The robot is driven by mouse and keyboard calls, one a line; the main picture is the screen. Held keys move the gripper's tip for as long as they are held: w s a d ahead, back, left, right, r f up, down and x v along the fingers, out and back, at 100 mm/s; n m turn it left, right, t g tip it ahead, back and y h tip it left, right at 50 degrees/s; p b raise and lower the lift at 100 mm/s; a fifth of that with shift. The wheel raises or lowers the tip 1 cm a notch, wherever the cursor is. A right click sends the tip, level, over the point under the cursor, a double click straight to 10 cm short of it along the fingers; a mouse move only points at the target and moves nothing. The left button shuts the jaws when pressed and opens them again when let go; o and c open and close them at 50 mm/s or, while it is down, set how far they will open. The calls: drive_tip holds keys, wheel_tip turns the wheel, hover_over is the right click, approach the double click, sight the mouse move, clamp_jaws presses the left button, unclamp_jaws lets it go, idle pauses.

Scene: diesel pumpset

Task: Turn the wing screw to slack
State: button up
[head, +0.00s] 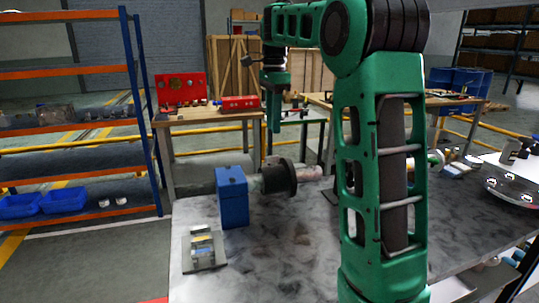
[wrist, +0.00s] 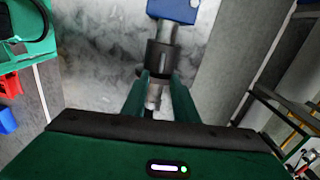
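I cannot make out the wing screw for certain in either view. The pumpset on the grey table has a blue block (head: 232,197), a shaft, a dark round disc (head: 280,178) and a pale pinkish end. The wrist view shows the blue block (wrist: 175,10) at the top, with a black collar (wrist: 160,57) and a metal end piece (wrist: 153,95) below it. My gripper (head: 275,130) points down above the disc, apart from it. In the wrist view my gripper (wrist: 160,90) is open, its two green fingers either side of the metal piece in the picture, with nothing visibly held.
A small plate with metal parts (head: 204,248) lies at the table's front left. My green arm hides the table's middle right. A round flanged part (head: 512,190) sits at the right. A workbench with red boxes (head: 180,89) stands behind; an orange-and-blue rack (head: 70,138) is at left.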

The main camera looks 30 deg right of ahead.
sight(272, 161)
drive_tip(key=f, duration=1)
drive_tip(key=shift+w+f, duration=0.25)
drive_tip(key=shift+f, duration=0.05)
clamp_jaws()
